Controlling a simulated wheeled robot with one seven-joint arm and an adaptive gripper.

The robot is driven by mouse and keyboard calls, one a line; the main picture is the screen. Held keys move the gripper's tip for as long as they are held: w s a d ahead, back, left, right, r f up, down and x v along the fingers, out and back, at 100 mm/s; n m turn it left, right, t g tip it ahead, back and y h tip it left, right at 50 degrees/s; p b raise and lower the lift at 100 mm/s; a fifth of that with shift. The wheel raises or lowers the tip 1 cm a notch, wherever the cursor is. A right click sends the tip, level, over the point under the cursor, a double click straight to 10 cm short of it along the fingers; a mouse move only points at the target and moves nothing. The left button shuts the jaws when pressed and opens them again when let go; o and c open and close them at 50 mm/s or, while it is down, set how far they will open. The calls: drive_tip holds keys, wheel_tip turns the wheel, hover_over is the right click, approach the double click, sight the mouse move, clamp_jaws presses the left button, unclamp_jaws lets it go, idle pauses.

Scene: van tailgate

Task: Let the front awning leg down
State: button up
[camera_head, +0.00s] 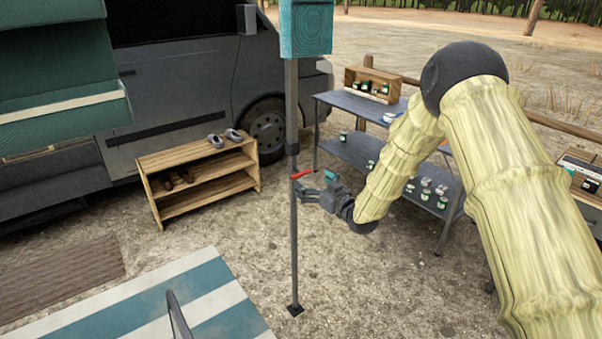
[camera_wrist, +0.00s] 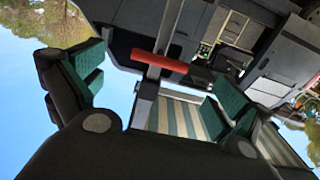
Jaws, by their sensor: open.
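The front awning leg (camera_head: 294,240) is a thin grey upright pole below a teal awning end (camera_head: 306,28). A thicker sleeve (camera_head: 291,110) is above its thin lower part. Its dark foot plate (camera_head: 295,310) shows against the gravel; I cannot tell whether it touches. A red lever (camera_head: 301,174) sticks out from the pole at mid height, and also shows in the wrist view (camera_wrist: 160,60). My gripper (camera_head: 313,184) is open just right of the pole, at about the lever's height. In the wrist view the teal-padded fingers (camera_wrist: 160,82) stand apart, with pole and lever between them in the picture.
A wooden shoe rack (camera_head: 200,175) stands left of the leg, before the grey van (camera_head: 185,80). A blue two-level table (camera_head: 365,105) with jars stands behind my gripper. A striped mat (camera_head: 150,305) lies at front left. Open gravel surrounds the leg's foot.

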sight(301, 174)
drive_tip(key=shift+p+x, duration=0.65)
drive_tip(key=shift+x, duration=2.5)
drive_tip(key=c, duration=1.4)
wheel_tip(301, 174, down, 12)
drive_tip(key=b, duration=0.8)
drive_tip(key=o, duration=1.4)
